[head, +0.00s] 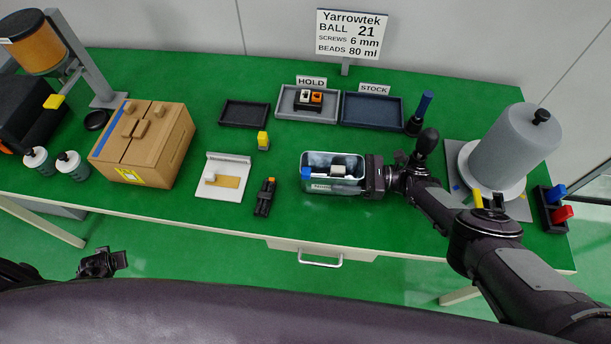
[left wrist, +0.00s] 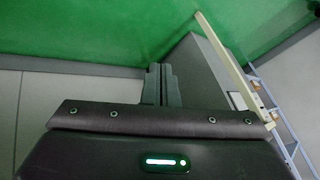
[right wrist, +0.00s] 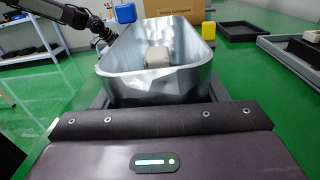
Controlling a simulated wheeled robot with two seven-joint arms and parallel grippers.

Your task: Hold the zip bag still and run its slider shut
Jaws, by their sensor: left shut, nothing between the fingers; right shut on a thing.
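No zip bag shows clearly. A white board (head: 238,163) with a tan strip (head: 229,181) and a small pale piece lies left of the table's middle; I cannot tell whether it includes the bag or slider. My right gripper (head: 368,177) is shut on the right end of a metal tin (head: 313,157). The tin also fills the upper middle of the right wrist view (right wrist: 185,88). A pale block (head: 338,170) and a blue piece (head: 306,173) show at it. My left gripper (head: 118,259) is shut and empty, off the table's front edge; its closed fingers show in the left wrist view (left wrist: 160,84).
A cardboard box (head: 143,150) stands left of the white board. A black clip-like object (head: 265,197) and a yellow block (head: 263,140) flank the board's right side. Trays (head: 372,122) stand behind the tin. A grey cylinder (head: 508,145) stands at right.

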